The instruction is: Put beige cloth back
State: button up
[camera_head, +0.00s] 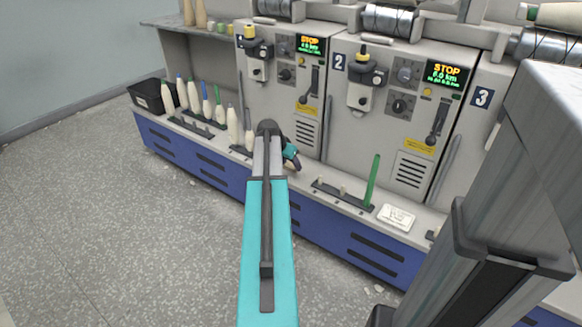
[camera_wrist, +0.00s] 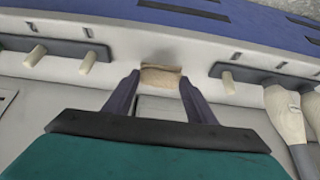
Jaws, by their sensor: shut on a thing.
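The beige cloth (camera_wrist: 160,80) is a small folded piece between my fingertips in the wrist view, close to the shelf's front edge. My gripper (camera_wrist: 160,75) is shut on it. In the head view my gripper (camera_head: 291,163) is low over the pale shelf (camera_head: 318,179), in front of machine 1, and my arm covers part of the shelf behind it. The cloth is too small and covered to make out clearly there. Whether the cloth touches the shelf I cannot tell.
A peg rail (camera_head: 340,196) with a green tube (camera_head: 373,181) stands right of my gripper, then a white labelled pad (camera_head: 396,217). Several bobbins (camera_head: 233,125) and a black bin (camera_head: 150,96) are on the left. Machine fronts (camera_head: 385,110) rise behind the shelf.

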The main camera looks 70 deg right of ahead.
aim_at(291, 165)
jog(key=shift+w+d+f+b, duration=0.1)
jog(key=shift+w+d+b, duration=0.1)
jog(key=shift+d, duration=0.65)
jog(key=shift+w+d+f+b, duration=0.1)
jog(key=shift+w+d, duration=0.05)
jog(key=shift+d, duration=0.7)
jog(key=shift+f+b, duration=0.8)
jog(key=shift+f, duration=0.9)
jog(key=shift+f, duration=0.1)
jog(key=o, duration=1)
jog(key=shift+c, duration=0.2)
jog(key=p+v, duration=0.3)
jog(key=v, duration=0.9)
